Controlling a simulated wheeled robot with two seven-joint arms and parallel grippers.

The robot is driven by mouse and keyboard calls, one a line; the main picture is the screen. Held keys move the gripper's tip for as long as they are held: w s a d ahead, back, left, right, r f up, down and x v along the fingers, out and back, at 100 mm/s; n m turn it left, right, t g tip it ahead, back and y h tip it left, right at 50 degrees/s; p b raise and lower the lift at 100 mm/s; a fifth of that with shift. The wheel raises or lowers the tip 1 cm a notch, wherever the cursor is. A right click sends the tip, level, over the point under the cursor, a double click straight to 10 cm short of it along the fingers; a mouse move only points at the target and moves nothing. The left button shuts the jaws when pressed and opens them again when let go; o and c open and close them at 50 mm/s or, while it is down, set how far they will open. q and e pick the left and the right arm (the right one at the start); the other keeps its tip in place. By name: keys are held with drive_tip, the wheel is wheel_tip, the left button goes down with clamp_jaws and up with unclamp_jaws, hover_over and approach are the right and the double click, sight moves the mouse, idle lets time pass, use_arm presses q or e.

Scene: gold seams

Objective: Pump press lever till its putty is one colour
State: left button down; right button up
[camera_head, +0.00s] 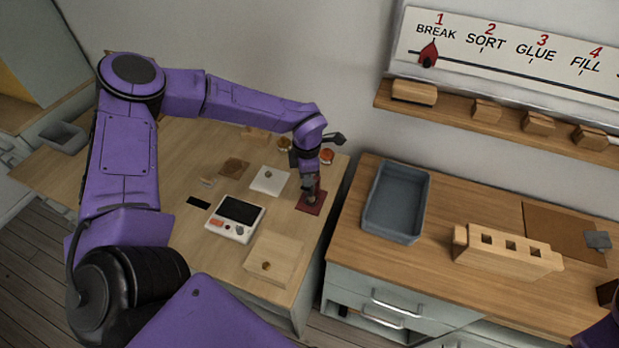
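A dark red base plate (313,206), seemingly the foot of the press, lies at the right edge of the left wooden table (225,270). A red upright part stands on it, mostly behind my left gripper (309,192). My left arm reaches over the table from the left, and this gripper points down at the red part. The fingers are small and dark here, so I cannot tell whether they are open or shut on the lever. The lever and the putty's colour cannot be made out. My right gripper is out of view; a purple piece of my body shows at the lower right corner.
A grey tray (396,202) and slotted wooden block (505,253) stand on the right counter, across a gap.

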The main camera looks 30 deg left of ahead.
use_arm(q)
drive_tip(key=shift+w+a+r, duration=0.25)
drive_tip(key=shift+w+r, duration=0.9)
drive_tip(key=shift+r, duration=2.35)
drive_tip(key=shift+f, duration=0.1)
